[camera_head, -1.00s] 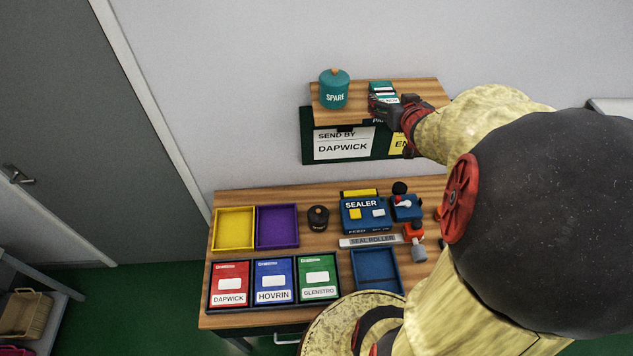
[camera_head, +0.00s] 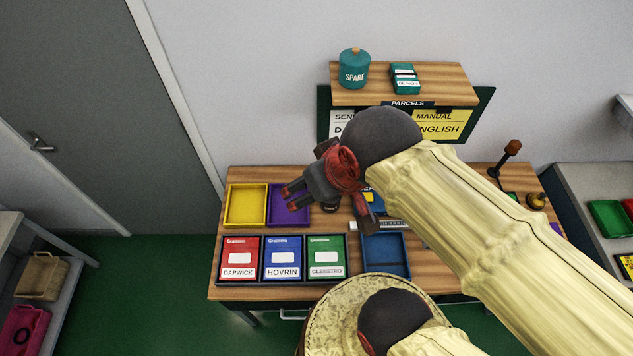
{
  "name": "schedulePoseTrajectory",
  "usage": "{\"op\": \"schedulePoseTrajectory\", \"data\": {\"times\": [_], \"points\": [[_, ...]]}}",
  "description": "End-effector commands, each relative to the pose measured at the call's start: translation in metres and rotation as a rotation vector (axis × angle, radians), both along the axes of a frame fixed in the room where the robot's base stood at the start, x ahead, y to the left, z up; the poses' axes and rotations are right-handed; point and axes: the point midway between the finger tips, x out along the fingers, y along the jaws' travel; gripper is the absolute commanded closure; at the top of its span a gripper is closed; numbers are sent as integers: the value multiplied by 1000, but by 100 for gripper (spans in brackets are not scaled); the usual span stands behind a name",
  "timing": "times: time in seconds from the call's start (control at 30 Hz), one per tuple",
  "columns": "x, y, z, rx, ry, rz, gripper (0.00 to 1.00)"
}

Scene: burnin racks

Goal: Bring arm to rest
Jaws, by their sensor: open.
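My gripper (camera_head: 290,197) is open and empty. My arm reaches in from the lower right and crosses the bench. The wrist and arm hide most of the sealer and part of the sign below the shelf. A teal box (camera_head: 405,80) stands on the wooden shelf (camera_head: 440,82), to the right of the teal SPARE jar (camera_head: 354,70). My gripper is well apart from both.
Red DAPWICK (camera_head: 239,257), blue HOVRIN (camera_head: 283,257) and green GLENSTRO (camera_head: 327,257) packets lie along the bench front, beside an empty blue tray (camera_head: 385,256). A wooden-handled lever (camera_head: 507,155) stands at the right.

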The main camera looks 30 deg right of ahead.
Motion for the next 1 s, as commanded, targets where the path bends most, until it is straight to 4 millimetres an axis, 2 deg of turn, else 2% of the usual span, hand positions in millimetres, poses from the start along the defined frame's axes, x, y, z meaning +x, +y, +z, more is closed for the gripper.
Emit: {"op": "schedulePoseTrajectory", "data": {"times": [0.27, 0.47, 0.57, 1.0], "points": [[0, -1, -1, -1, -1, -3, 29], [1, -1, -21, -1, -1, -3, 29], [1, -1, -42, -1, -1, -3, 29], [1, -1, -157, -1, -1, -4, 29]]}}
